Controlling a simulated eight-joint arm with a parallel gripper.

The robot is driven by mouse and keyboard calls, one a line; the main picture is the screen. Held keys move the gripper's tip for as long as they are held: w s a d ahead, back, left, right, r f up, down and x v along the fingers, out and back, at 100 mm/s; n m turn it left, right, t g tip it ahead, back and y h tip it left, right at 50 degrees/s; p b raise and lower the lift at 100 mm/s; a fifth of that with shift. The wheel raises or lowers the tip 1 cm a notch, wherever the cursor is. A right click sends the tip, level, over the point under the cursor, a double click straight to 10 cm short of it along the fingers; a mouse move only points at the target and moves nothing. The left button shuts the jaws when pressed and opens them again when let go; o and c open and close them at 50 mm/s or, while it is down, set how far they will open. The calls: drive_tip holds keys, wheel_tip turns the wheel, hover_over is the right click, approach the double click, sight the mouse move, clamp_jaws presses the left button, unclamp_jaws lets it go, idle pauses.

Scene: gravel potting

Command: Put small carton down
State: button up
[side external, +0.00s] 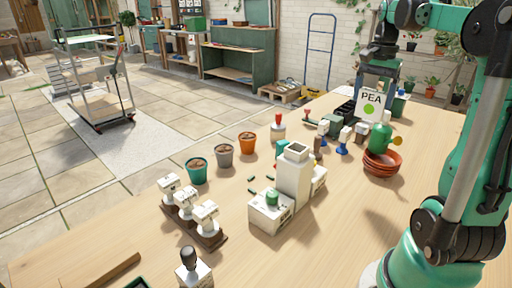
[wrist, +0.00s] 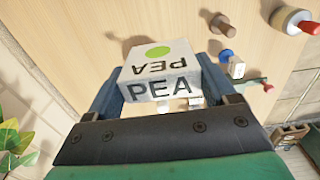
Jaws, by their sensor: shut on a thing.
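The small carton (side external: 371,104) is white, with black PEA lettering and a green dot. It is held up above the far right part of the table in the side external view. My gripper (side external: 378,84) is shut on it from above. In the wrist view the carton (wrist: 160,72) sits between the two dark fingers of my gripper (wrist: 159,84), with its lettered faces showing. The wrist view shows bare wood below and beyond it. Its underside is hidden.
A green watering can (side external: 380,137) and stacked terracotta saucers (side external: 381,163) stand near the carton. Several stamps and bottles stand left of them. A white block tower (side external: 294,172) and three small pots, one orange (side external: 247,143), stand mid-table.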

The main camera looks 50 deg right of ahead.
sight(368, 118)
wheel_tip(368, 118, down, 18)
drive_tip(key=shift+f, duration=0.1)
idle(0.4)
drive_tip(key=shift+f, duration=0.1)
drive_tip(key=o, duration=1.1)
wheel_tip(368, 118, up, 11)
drive_tip(key=shift+r, duration=0.45)
drive_tip(key=shift+c, duration=0.5)
drive_tip(key=shift+r, duration=0.2)
drive_tip(key=c, duration=0.4)
